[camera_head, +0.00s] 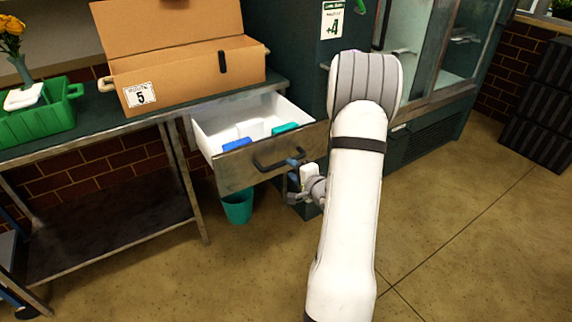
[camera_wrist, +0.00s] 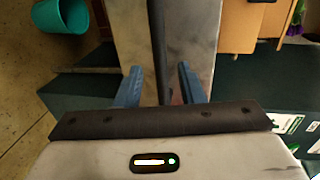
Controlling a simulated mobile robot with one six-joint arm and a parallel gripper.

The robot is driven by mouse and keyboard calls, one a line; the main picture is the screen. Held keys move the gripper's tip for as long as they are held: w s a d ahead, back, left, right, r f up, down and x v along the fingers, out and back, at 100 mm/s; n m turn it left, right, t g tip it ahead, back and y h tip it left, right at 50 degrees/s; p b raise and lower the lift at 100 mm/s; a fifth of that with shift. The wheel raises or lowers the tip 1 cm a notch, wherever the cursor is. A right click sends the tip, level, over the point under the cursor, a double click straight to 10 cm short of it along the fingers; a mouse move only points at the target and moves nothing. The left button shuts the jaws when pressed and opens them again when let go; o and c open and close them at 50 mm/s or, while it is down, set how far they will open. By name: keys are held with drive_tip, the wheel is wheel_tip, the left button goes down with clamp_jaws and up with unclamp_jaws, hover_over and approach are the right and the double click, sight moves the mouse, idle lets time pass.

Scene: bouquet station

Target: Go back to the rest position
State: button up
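My gripper (camera_head: 295,168) is at the right part of the open drawer's (camera_head: 250,165) front, close to the dark handle (camera_head: 268,163). In the wrist view its two blue fingers (camera_wrist: 160,86) stand apart, with a dark bar running between them and space on both sides. I see nothing gripped. My white arm crosses the middle of the head view and hides part of the cabinet behind it.
The drawer holds a blue item (camera_head: 237,144) and a teal item (camera_head: 285,128). A cardboard box (camera_head: 185,80) and a green crate (camera_head: 38,122) stand on the table. A teal bin (camera_head: 238,207) stands under the drawer.

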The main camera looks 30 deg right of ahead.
drive_tip(key=shift+v, duration=0.95)
